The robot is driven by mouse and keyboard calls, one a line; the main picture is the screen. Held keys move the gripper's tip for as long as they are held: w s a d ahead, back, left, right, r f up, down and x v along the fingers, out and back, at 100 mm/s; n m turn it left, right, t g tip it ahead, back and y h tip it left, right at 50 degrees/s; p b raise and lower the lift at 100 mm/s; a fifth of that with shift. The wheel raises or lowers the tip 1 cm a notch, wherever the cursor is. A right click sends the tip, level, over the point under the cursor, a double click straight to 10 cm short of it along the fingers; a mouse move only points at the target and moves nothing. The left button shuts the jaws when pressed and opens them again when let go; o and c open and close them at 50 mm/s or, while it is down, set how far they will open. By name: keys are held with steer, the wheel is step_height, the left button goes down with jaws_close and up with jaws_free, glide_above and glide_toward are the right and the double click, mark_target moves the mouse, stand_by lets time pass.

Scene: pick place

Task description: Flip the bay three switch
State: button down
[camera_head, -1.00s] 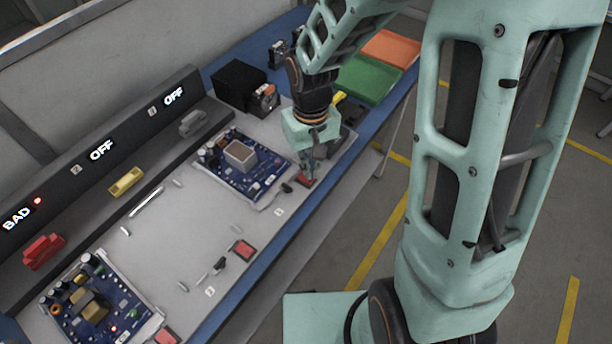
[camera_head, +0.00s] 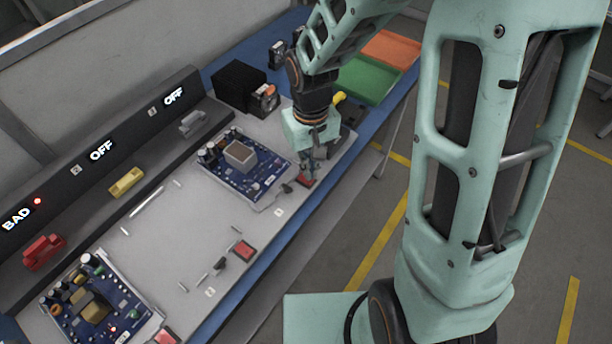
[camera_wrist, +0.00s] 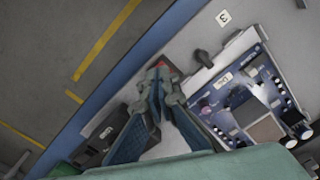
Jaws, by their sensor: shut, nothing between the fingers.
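The bay three switch (camera_wrist: 203,58) is a small black lever beside the label marked 3 (camera_wrist: 224,17) in the wrist view. It also shows in the head view (camera_head: 286,188), at the front corner of the far blue circuit board (camera_head: 242,163). My gripper (camera_wrist: 160,80) is shut and empty, pointing down. Its fingertips are over a red button (camera_head: 305,180), just to one side of the switch and apart from it in the wrist view. The fingers partly hide the button. The far display (camera_head: 174,96) reads OFF.
Another black switch (camera_head: 219,264) and red button (camera_head: 243,250) belong to the middle bay, which has no board. A second board (camera_head: 95,305) sits at the near left under a display reading BAD (camera_head: 16,219). Green (camera_head: 368,80) and orange (camera_head: 391,48) trays lie at the back.

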steer(key=shift+f+b, duration=0.9)
steer(key=shift+f, duration=0.2)
stand_by(0.4)
steer(key=shift+r+p, duration=2.9)
steer(key=shift+r, duration=0.7)
